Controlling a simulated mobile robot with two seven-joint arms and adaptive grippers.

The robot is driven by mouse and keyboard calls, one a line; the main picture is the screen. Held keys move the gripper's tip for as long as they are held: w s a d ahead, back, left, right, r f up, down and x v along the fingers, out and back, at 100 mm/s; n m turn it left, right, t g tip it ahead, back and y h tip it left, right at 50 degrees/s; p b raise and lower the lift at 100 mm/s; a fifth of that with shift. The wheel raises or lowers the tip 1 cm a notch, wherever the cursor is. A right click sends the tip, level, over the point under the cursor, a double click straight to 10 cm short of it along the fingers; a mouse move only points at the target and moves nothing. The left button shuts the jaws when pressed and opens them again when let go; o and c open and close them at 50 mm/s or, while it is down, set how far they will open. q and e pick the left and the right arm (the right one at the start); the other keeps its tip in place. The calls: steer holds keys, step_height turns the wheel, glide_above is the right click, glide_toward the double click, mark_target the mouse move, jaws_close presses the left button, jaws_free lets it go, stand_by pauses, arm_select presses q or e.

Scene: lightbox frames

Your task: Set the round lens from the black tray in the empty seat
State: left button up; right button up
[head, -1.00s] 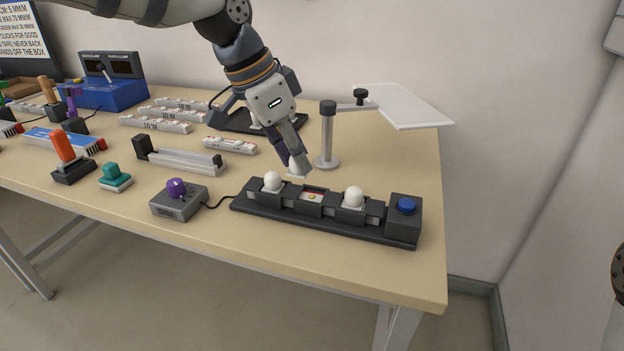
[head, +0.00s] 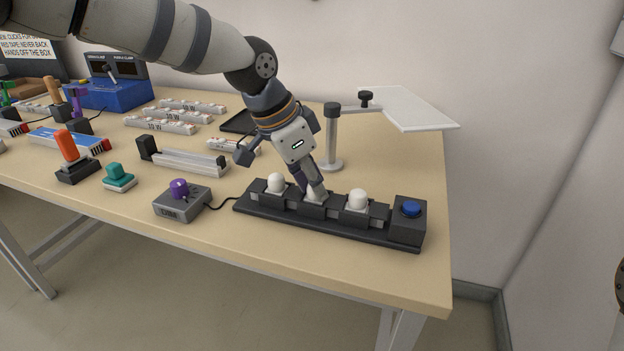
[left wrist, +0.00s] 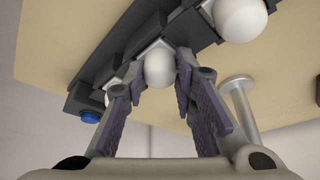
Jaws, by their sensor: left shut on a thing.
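My left gripper (head: 310,188) is shut on a white round lens (left wrist: 160,68), which sits between its two fingertips. The gripper holds it at the middle seat of the black seat strip (head: 376,234). I cannot tell whether the lens rests fully down in the seat. The seats on both sides hold white lenses, a left one (head: 276,182) and a right one (head: 357,199). The black tray (head: 238,122) stands behind my left gripper and is partly hidden by it. My right gripper is not in view.
A box with a blue button (head: 411,208) ends the strip on the right. A grey box with a purple knob (head: 180,189) is at its left, joined by a cable. A post (head: 332,135) carrying a white panel (head: 408,108) stands close behind.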

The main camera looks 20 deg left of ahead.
arm_select(q)
steer(key=shift+s+f, duration=0.15)
steer(key=shift+f, duration=0.4)
steer(key=o, duration=0.9)
steer(key=shift+f, duration=0.15)
steer(key=shift+c, duration=0.2)
steer(key=shift+f, duration=0.15)
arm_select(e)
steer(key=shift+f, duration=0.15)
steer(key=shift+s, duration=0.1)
arm_select(q)
steer(key=shift+r, duration=0.25)
steer(key=p+v, duration=0.1)
steer(key=v, duration=1.2)
steer(key=shift+w+r, duration=0.35)
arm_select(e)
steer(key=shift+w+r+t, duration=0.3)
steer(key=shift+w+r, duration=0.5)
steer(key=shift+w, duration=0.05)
arm_select(q)
steer(key=shift+d, duration=0.15)
